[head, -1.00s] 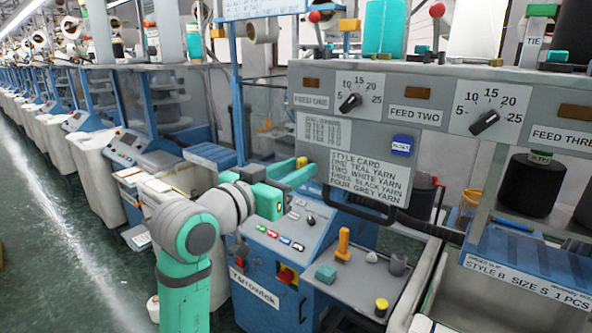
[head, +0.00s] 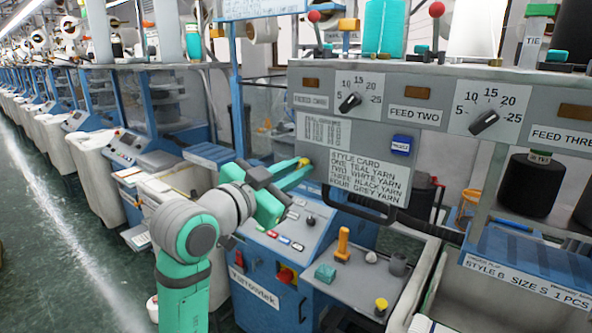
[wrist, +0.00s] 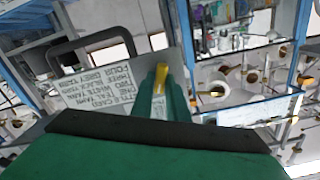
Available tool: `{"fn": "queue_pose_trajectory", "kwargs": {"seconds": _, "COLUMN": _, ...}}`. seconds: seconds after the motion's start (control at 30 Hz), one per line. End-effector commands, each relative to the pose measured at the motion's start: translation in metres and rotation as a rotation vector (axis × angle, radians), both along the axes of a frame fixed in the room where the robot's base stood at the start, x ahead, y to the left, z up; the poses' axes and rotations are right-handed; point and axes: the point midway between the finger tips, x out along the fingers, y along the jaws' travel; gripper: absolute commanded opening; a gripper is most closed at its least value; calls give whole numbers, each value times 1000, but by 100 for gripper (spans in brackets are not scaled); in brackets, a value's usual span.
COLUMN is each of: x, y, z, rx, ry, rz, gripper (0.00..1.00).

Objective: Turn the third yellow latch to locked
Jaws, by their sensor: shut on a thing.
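My gripper (head: 298,170) is at the left edge of the grey feed panel, beside the style card. It is shut on a small yellow latch (head: 305,161), whose tip shows at the ends of the teal fingers. In the wrist view the yellow latch (wrist: 160,70) stands between the fingertips (wrist: 161,88), pointing away from me. The fingers hide most of the latch and its mount. I cannot tell from the frames which latch in the row this is, or any lock marking.
The style card (head: 366,170) and a black handle bar (head: 365,210) lie just right of my gripper. Below are a blue machine with coloured buttons (head: 285,240) and a grey tray with an orange-handled tool (head: 343,243). Green floor (head: 60,250) is open at left.

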Motion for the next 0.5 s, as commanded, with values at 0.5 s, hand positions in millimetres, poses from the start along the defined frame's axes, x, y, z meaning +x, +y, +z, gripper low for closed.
{"fn": "queue_pose_trajectory", "kwargs": {"seconds": 0.5, "x": -2, "y": -2, "z": -2, "rx": 398, "ry": -287, "rz": -1, "gripper": 0}}
